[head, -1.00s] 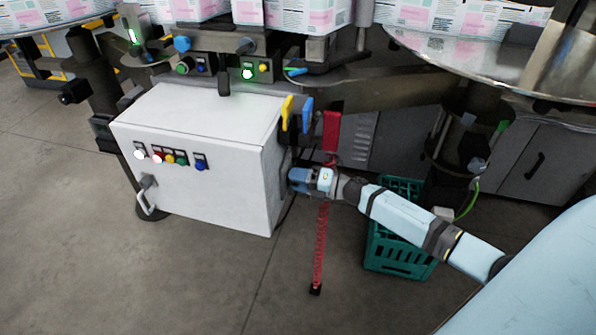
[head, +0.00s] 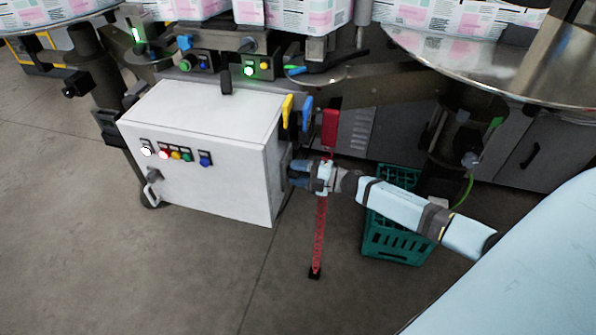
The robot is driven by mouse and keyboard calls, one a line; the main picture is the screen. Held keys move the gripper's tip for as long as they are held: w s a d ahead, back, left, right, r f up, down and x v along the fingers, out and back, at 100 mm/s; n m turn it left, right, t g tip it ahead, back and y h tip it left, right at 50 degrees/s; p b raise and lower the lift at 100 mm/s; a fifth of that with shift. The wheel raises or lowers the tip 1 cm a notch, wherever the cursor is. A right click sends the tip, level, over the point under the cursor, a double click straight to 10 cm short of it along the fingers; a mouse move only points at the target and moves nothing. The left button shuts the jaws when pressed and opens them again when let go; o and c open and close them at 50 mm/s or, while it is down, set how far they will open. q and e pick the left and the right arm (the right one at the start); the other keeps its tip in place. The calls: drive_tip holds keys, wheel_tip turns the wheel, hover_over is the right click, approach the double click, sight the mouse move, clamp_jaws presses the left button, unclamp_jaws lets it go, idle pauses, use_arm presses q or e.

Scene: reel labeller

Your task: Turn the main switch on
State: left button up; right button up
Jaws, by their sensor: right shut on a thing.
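A white control cabinet (head: 205,170) stands at left centre. Its front carries a row of white, red, yellow, green and blue buttons (head: 176,155) and a handle (head: 152,190). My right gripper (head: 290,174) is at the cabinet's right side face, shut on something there. The main switch is not clearly visible; the gripper and the oblique angle hide what the fingers hold, so I cannot tell its position. My left gripper is out of view.
Yellow (head: 287,112) and blue (head: 307,114) levers and a red box (head: 330,128) are just above the gripper. A red chain (head: 319,240) hangs below my wrist. A green crate (head: 392,245) stands under my forearm. The floor at front left is clear.

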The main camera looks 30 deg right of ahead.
drive_tip(key=o, duration=0.9)
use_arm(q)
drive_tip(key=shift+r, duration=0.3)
use_arm(e)
drive_tip(key=v, duration=1.3)
drive_tip(key=shift+s+d, duration=0.25)
drive_tip(key=shift+d, duration=0.05)
